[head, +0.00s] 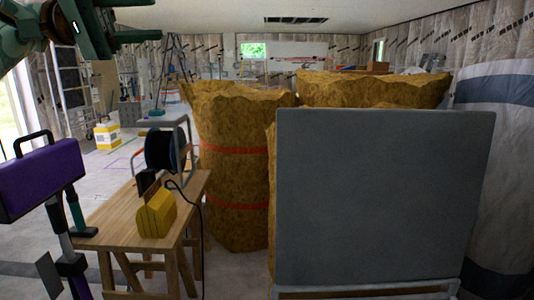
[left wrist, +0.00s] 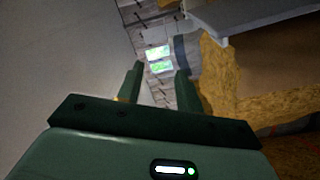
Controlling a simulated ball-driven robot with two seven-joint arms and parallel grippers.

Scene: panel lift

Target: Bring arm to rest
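My left gripper (head: 148,20) is raised at the top left of the head view, with my left arm coming in from that corner. Its two fingers stand apart with nothing between them, as the left wrist view (left wrist: 158,88) also shows. My right gripper is in neither view. A large grey panel (head: 385,190) stands upright at the right of the head view, well apart from the left gripper. A light frame (head: 365,291) shows along its lower edge.
A wooden workbench (head: 112,215) at left holds a yellow block-shaped item (head: 156,213). A purple tool case (head: 42,180) is at the left edge. A dark cable reel (head: 165,150) stands behind the bench. Tall insulation rolls (head: 235,165) fill the middle.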

